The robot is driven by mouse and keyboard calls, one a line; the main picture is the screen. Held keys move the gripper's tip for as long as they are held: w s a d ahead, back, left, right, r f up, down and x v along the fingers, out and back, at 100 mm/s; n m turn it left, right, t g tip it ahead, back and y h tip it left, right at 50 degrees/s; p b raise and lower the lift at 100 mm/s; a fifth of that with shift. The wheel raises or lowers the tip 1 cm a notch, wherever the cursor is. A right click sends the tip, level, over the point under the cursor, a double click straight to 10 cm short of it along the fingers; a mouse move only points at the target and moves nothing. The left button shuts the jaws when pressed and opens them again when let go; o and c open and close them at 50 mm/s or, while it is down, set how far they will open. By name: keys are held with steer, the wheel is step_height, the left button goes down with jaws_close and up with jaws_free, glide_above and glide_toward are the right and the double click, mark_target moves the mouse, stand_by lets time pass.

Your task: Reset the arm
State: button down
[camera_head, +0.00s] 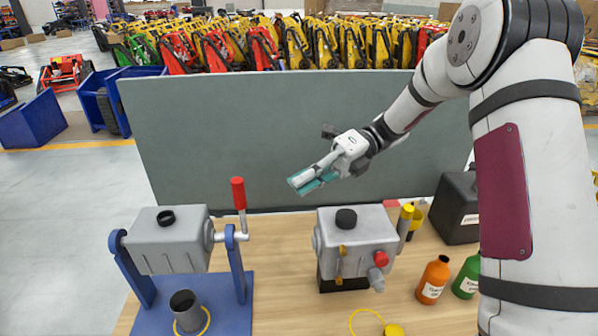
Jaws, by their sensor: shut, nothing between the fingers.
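My arm comes in from the right and reaches toward the middle of the view. My gripper (300,184) is raised above the table, in front of the grey-green panel. Its teal-tipped fingers point left and down. They look closed together, and nothing shows between them. The gripper is above and a little left of the grey box with the black cap (352,243), apart from it.
The wooden table (280,290) holds a grey tank in a blue stand (170,240) with a red-handled lever, a metal cup (187,311), an orange bottle (433,280), a green bottle (466,278) and a black canister (457,207). The panel (240,140) stands behind.

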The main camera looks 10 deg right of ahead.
steer(key=s+d+r+n+t+h, duration=0.3)
steer(key=s+d+n+t+h, duration=0.3)
steer(key=s+n, duration=0.4)
steer(key=s+d+r+n+t+h, duration=0.3)
steer(key=s+d+n+t+h, duration=0.2)
steer(key=s+n, duration=0.6)
steer(key=n+t+h, duration=0.2)
steer(key=n+h, duration=0.1)
steer(key=n, duration=0.3)
steer(key=shift+s+d, duration=0.25)
steer(key=shift+d, duration=0.15)
